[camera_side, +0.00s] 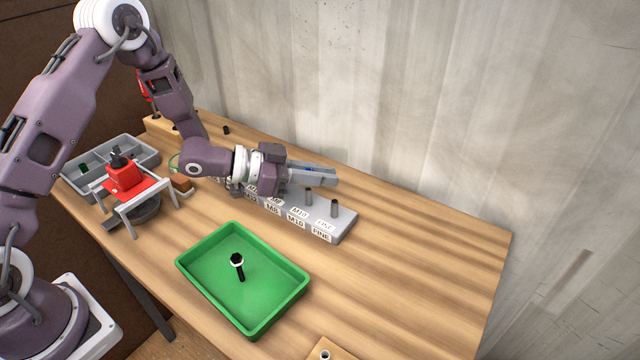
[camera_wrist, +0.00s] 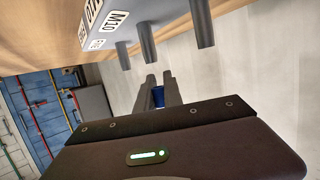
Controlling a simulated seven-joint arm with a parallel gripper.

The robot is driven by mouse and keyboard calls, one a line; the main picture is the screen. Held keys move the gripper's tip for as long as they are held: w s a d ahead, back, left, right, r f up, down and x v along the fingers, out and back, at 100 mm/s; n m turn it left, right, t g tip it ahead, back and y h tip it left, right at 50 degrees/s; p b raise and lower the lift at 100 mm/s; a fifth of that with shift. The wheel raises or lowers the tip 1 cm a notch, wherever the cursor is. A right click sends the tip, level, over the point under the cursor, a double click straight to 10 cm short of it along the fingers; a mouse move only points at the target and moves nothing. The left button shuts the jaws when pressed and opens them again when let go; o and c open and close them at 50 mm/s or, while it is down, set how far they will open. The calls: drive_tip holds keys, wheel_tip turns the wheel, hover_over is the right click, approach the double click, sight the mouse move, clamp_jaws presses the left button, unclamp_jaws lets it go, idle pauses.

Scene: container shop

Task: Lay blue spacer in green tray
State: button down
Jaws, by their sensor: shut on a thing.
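The blue spacer (camera_wrist: 158,96) is held between the two fingers of my gripper (camera_wrist: 159,82) in the wrist view. In the side view only a small blue patch of the spacer (camera_side: 309,169) shows between the fingers. My gripper (camera_side: 322,177) lies roughly level, pointing right, above the grey peg rack. The green tray (camera_side: 268,302) is on the table, nearer the camera than the rack and apart from my gripper. A black bolt-like piece with a pale ring (camera_side: 238,262) is inside the tray.
The grey rack (camera_side: 344,229) has upright pegs and labels such as M10 and FINE. A grey divided bin (camera_side: 148,143) and a red device (camera_side: 124,177) on a white stand are at the left. A wooden block (camera_side: 335,346) is at the front edge. The table's right side is clear.

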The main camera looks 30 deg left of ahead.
drive_tip(key=shift+f, duration=1.1)
drive_tip(key=shift+f, duration=0.2)
drive_tip(key=c, duration=1.5)
unclamp_jaws()
drive_tip(key=v, duration=0.6)
drive_tip(key=shift+s+d, duration=0.15)
drive_tip(key=shift+s, duration=0.2)
drive_tip(key=shift+o, duration=0.8)
drive_tip(key=shift+s+a+r, duration=0.15)
drive_tip(key=shift+s+a, duration=0.05)
drive_tip(key=shift+s, duration=0.1)
